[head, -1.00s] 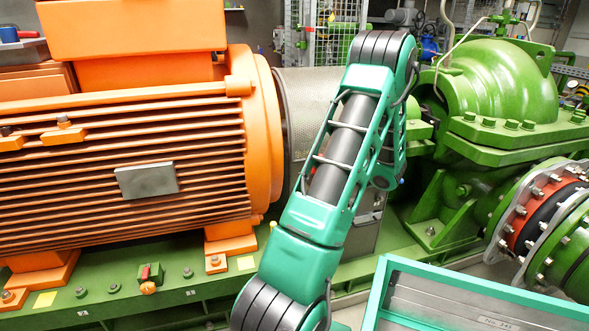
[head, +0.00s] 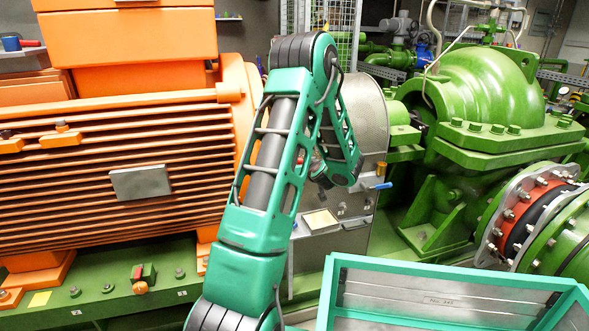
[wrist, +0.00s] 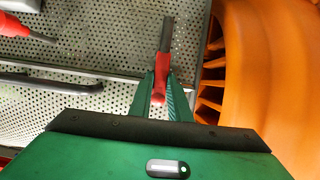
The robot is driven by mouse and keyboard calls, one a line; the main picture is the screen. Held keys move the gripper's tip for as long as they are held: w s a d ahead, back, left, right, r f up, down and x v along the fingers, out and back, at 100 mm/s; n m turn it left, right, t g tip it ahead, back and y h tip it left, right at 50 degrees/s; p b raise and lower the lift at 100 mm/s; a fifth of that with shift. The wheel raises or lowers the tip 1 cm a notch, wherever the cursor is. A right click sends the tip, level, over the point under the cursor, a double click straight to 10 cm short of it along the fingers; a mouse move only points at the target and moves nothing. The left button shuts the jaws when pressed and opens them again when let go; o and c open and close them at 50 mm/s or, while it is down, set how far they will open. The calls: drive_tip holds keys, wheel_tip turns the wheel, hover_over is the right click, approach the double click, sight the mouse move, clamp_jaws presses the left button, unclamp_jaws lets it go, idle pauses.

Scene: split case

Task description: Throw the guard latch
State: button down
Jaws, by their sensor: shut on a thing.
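The metal guard (head: 368,115) stands between the orange motor and the green pump, and its perforated surface (wrist: 105,62) fills much of the wrist view. My gripper (wrist: 163,85) is shut on the red grip of a lever (wrist: 160,84), with a grey rod extending beyond the fingers. I cannot tell for sure whether this lever is the guard latch. A second red handle with a dark rod (wrist: 55,84) lies at left in the wrist view, apart from my fingers. A blue handle (head: 381,186) sticks out at the guard's right side. My arm hides the fingertips in the head view.
The orange motor (head: 120,150) is at left, and its edge is close to my fingers in the wrist view (wrist: 265,80). The green pump (head: 490,90) is at right. A teal-rimmed tray (head: 440,270) is in front. A small clamp (head: 142,277) sits on the green base.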

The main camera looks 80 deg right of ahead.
drive_tip(key=shift+w+a+f, duration=0.15)
drive_tip(key=shift+w+f, duration=0.1)
drive_tip(key=shift+w, duration=0.15)
drive_tip(key=c, duration=1.6)
unclamp_jaws()
drive_tip(key=shift+c, duration=0.2)
drive_tip(key=shift+s+r, duration=0.1)
drive_tip(key=v, duration=1)
drive_tip(key=shift+a+r, duration=0.2)
drive_tip(key=shift+s, duration=0.2)
